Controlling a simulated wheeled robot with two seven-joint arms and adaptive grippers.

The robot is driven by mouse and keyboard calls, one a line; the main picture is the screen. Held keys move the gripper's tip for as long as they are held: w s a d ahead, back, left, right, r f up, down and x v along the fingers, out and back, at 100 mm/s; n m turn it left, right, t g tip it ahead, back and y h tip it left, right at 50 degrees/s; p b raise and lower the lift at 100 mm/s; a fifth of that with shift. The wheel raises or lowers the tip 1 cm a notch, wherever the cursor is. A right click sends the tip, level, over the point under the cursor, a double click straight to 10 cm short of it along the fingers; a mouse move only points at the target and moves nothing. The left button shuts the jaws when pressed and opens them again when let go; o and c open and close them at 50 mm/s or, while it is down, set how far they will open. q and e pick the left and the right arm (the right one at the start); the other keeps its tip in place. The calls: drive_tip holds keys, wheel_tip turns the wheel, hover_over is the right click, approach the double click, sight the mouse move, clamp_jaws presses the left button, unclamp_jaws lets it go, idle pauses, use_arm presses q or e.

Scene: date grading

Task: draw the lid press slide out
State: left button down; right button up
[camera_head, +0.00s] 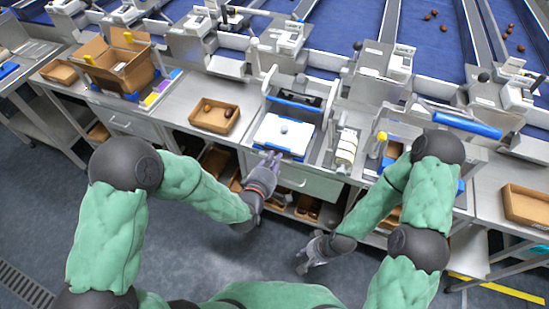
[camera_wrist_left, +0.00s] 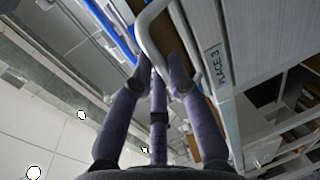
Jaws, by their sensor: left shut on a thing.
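The lid press (camera_head: 293,103) stands on the bench in the middle of the head view. My left gripper (camera_head: 271,160) is at the slide's front edge. In the left wrist view my left fingers (camera_wrist_left: 160,75) close around a pale grey bar handle (camera_wrist_left: 143,28) beside the blue edge. The fingers hide part of the handle. My right gripper (camera_head: 303,259) hangs empty in front of the bench, its fingers apart.
An open brown tray (camera_head: 232,126) with a few dates stands left of the press. White rolls (camera_head: 346,148) stand to its right. A large cardboard box (camera_head: 108,65) is at the left. A drawer front (camera_head: 312,183) lies below the press. The floor before the bench is clear.

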use_arm(q)
drive_tip(key=c, duration=1.6)
unclamp_jaws()
drive_tip(key=shift+s+f, duration=0.2)
drive_tip(key=o, duration=0.4)
drive_tip(key=shift+s+a+r, duration=0.1)
drive_tip(key=shift+s, duration=0.05)
drive_tip(key=v, duration=1.2)
